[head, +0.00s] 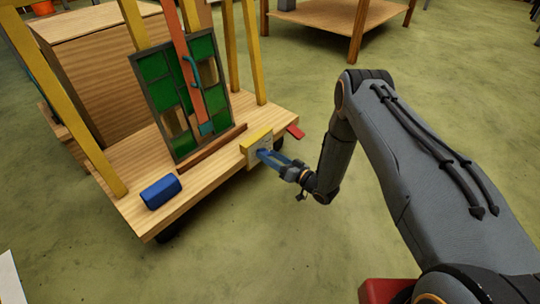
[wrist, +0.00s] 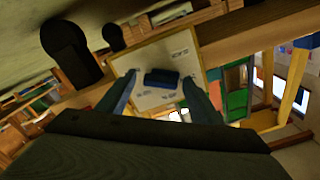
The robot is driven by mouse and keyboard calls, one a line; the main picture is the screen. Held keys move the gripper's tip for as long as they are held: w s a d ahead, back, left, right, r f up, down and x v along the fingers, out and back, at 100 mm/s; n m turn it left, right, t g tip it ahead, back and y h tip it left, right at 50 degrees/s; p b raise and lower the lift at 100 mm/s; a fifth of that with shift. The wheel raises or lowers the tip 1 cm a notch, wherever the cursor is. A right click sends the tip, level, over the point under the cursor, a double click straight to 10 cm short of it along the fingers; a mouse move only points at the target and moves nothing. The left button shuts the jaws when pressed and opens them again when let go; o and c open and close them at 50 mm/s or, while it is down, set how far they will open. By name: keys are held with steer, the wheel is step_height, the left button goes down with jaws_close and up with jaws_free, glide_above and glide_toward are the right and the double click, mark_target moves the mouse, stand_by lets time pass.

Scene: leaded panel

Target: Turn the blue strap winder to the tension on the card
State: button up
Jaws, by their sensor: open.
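A pale card or plate (head: 258,152) with a yellow top edge is on the front edge of the wooden cart. In the wrist view the card (wrist: 150,98) fills the centre, with small dark markings that I cannot read. The blue winder (wrist: 161,78) appears as a dark blue bar on its face. My gripper (head: 272,157) reaches the card from the right in the head view. Its fingers are open, one on each side of the winder, with visible gaps. The fingers hide most of the winder in the head view.
A leaded panel (head: 154,77) with green panes stands on the cart (head: 205,168) behind an orange-red strap (head: 182,52). A dark blue block (head: 160,192) lies at the deck's front left. A red tab (head: 295,132) sticks out at the right. Yellow posts (head: 254,50) rise from the deck.

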steer(key=p+v, duration=0.2)
steer(key=v, duration=0.5)
steer(key=shift+w, duration=0.1)
